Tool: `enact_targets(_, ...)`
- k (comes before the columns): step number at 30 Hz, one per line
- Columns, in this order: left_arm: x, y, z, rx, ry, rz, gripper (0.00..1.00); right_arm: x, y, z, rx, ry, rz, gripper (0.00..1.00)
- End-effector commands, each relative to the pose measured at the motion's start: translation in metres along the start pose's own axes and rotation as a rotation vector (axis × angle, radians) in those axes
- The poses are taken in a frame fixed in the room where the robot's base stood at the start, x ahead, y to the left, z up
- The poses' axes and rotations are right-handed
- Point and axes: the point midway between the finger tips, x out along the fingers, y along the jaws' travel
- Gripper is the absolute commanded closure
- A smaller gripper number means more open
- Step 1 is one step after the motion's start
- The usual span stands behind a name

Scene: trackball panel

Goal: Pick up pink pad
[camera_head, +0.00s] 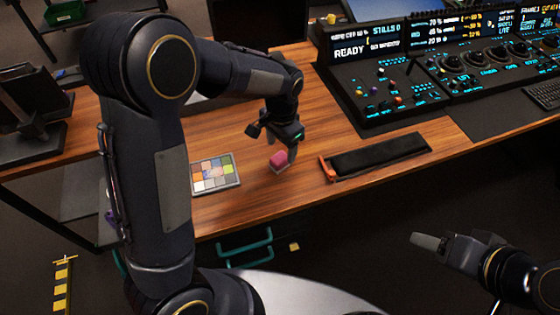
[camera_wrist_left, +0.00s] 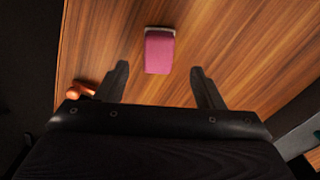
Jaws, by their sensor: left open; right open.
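The pink pad (camera_head: 278,158) lies on the wooden desk, right of the colour chart, just below my left gripper (camera_head: 280,147) in the head view. In the left wrist view the pink pad (camera_wrist_left: 159,52) shows whole, with a pale edge at its far end. My left gripper (camera_wrist_left: 160,85) is open, its two fingers spread with an empty gap. The pad lies beyond the fingertips, roughly centred between them. My right gripper (camera_head: 430,241) is at the lower right in front of the desk, away from the pad; the gap between its fingers is hard to see.
A colour chart (camera_head: 214,174) lies left of the pad. A black case with an orange end (camera_head: 378,156) lies to the right. Control panels (camera_head: 395,88) stand at the back right. The wood (camera_head: 237,127) behind the chart is bare.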

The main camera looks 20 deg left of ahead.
Motion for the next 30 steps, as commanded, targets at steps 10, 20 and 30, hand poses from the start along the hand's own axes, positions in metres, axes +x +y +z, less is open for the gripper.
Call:
enact_targets(10,0.044,0.003,0.008,0.000,-0.002,0.000,0.38,0.002,0.001,0.001,0.000,0.000,0.000,0.43)
enact_targets(20,0.045,0.003,0.008,-0.001,0.000,0.000,0.49,0.002,0.001,0.001,0.000,0.000,0.000,0.43)
enact_targets(30,0.045,0.003,0.008,-0.001,0.000,0.000,0.86,0.002,0.001,0.001,0.000,0.000,0.000,0.43)
